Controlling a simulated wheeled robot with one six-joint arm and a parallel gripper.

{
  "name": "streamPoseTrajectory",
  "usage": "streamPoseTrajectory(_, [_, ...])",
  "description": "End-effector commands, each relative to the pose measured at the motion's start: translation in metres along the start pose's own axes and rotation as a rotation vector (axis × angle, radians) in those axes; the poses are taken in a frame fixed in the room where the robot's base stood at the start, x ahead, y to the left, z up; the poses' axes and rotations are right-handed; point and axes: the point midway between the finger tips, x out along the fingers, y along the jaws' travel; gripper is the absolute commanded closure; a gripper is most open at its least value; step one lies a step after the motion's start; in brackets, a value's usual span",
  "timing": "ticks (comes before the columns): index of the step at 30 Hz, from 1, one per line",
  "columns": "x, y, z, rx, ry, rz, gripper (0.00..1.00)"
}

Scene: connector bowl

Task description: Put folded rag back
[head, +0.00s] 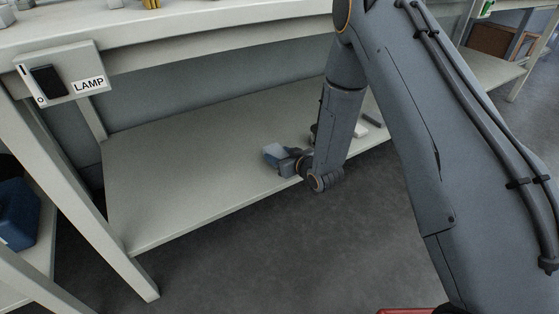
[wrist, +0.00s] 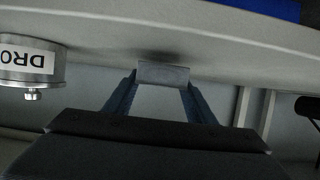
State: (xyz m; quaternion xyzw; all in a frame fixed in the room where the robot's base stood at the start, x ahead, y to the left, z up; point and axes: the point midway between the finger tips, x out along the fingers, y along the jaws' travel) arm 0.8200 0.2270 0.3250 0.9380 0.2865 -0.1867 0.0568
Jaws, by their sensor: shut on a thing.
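The folded rag (wrist: 163,73) shows in the wrist view as a small pale grey block between the fingertips. My gripper (wrist: 163,80) is shut on it, with one blue finger on each side. The rag is close to the pale shelf surface, which runs across the top of that view; I cannot tell whether they touch. In the head view my gripper (head: 279,157) is low over the front part of the bench's lower shelf (head: 190,160). The rag cannot be clearly told from the fingers there.
A metal canister (wrist: 28,65) with a partly visible label, upside down, is at left in the wrist view. A blue thing (wrist: 275,8) is at its top right. Small items (head: 372,121) lie on the shelf behind my arm. The shelf's left part is clear. A LAMP switch box (head: 62,78) hangs upper left.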

Motion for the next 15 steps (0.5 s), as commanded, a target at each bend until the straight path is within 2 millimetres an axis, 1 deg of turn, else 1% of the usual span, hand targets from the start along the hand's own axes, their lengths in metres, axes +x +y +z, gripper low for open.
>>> streamPoseTrajectory(1, [0.0044, 0.0004, 0.0091, 0.001, -0.001, 0.000, 0.75])
streamPoseTrajectory(3, [0.0061, 0.0004, 0.0132, 0.000, 0.000, 0.000, 0.75])
streamPoseTrajectory(10, [0.0053, 0.0001, 0.0120, 0.000, 0.001, 0.000, 0.75])
streamPoseTrajectory(14, [0.0066, 0.0000, 0.0153, 0.000, 0.000, 0.000, 0.75])
streamPoseTrajectory(15, [0.0063, 0.0000, 0.0147, 0.000, 0.000, 0.000, 0.43])
